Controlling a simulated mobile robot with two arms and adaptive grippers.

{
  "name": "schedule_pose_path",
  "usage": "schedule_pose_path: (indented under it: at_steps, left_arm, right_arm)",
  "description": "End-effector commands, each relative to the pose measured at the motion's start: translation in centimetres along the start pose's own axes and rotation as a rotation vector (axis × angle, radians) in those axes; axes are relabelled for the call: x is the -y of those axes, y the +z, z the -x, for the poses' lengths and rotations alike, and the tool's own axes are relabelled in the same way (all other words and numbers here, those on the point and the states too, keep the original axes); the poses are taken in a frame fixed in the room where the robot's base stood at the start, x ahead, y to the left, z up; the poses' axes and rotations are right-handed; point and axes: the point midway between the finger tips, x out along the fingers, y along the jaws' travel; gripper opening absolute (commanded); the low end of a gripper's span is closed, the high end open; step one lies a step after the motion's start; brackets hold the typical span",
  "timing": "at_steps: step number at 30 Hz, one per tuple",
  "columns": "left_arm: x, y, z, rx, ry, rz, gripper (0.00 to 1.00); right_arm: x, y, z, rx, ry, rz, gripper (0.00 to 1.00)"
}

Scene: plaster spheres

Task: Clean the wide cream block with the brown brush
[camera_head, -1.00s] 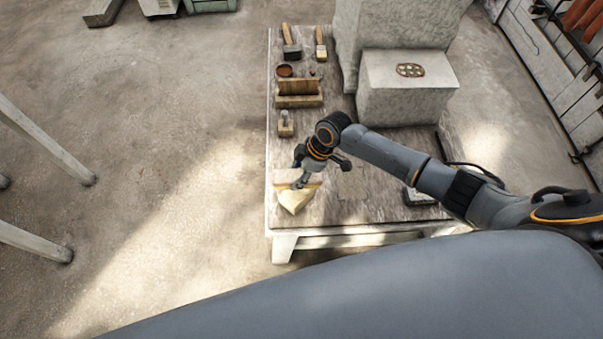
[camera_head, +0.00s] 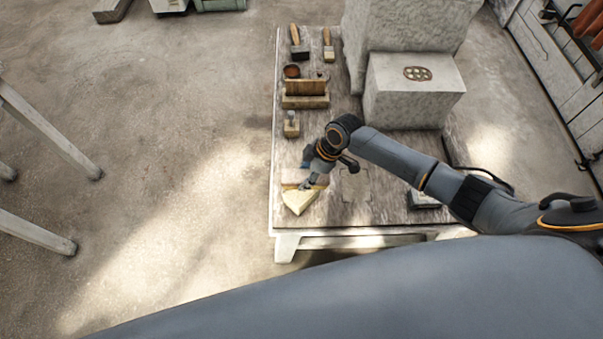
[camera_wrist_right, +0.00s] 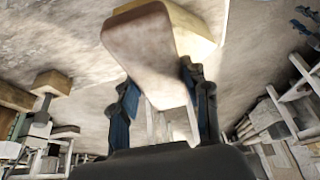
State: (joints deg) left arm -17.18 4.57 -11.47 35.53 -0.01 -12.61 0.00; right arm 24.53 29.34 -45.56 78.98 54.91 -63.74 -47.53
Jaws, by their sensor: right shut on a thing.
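The wide cream block (camera_head: 301,201) lies near the front left corner of the table, with a pointed edge toward me. My right gripper (camera_head: 307,183) is over its far side. In the right wrist view, the fingers (camera_wrist_right: 164,95) are shut on a reddish-brown piece (camera_wrist_right: 145,45), which I take as the brown brush. It lies in front of the cream block (camera_wrist_right: 195,32) there, and I cannot tell if they touch. In the head view only a thin brown strip (camera_head: 290,186) of it shows. My left gripper is not in view.
Large pale stone blocks (camera_head: 400,100) stand behind my right arm. A dark item (camera_head: 424,200) lies at the front right.

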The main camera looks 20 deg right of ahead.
Motion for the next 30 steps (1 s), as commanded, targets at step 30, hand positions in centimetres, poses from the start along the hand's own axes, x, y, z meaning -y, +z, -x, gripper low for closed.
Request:
schedule_pose_path:
  at_steps: [30]
  left_arm:
    - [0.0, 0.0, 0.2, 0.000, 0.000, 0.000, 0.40]
  right_arm:
    - [0.0, -0.5, -0.2, 0.000, 0.001, 0.000, 0.21]
